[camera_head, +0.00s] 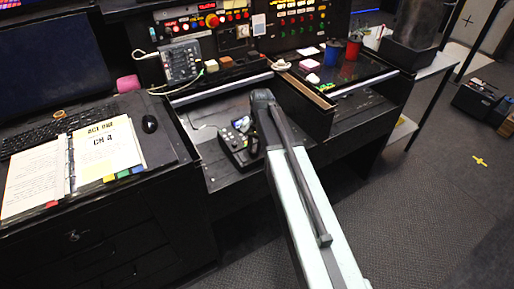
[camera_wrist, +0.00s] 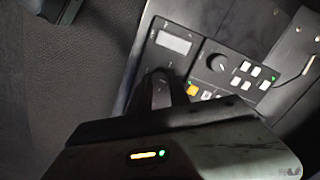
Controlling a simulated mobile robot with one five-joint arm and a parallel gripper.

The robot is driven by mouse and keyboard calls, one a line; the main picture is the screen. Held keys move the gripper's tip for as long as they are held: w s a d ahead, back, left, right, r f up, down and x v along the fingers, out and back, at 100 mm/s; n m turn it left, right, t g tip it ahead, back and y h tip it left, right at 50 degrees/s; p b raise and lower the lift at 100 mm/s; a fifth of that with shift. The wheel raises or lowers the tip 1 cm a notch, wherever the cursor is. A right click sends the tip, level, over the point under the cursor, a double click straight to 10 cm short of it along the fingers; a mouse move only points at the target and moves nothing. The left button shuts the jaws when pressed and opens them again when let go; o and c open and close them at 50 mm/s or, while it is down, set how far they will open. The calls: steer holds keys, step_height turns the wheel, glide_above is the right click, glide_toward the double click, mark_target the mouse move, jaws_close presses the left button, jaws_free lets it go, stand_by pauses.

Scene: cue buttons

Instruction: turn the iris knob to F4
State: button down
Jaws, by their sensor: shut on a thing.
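The dark control panel (camera_wrist: 205,45) fills the upper middle of the wrist view, with a display window (camera_wrist: 174,42) and fine marks around the spot where my gripper (camera_wrist: 162,90) sits. My gripper is shut on what appears to be the iris knob, low on the panel's left side. The fingers and the dark gripper body cover most of that knob, so its pointer and setting cannot be read. In the head view the control box (camera_head: 236,143) stands on the lower desk shelf, at the end of my arm, which partly hides it.
A second round knob (camera_wrist: 217,62) and several white buttons (camera_wrist: 246,67) lie right of my gripper. In the head view an open binder (camera_head: 105,150) and a mouse (camera_head: 149,124) lie left; blue and red cups (camera_head: 354,48) stand upper right.

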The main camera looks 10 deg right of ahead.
mark_target(255, 151)
steer(key=shift+w+a+n, duration=0.1)
steer(key=shift+a+n, duration=0.15)
steer(key=shift+n, duration=0.35)
stand_by(1.6)
steer(key=shift+n, duration=2.7)
steer(key=c, duration=1.2)
jaws_free()
steer(key=shift+c, duration=0.2)
steer(key=r+p, duration=0.8)
steer(key=shift+s+d+r, duration=0.1)
steer(key=shift+s+d, duration=0.15)
steer(key=shift+s, duration=0.05)
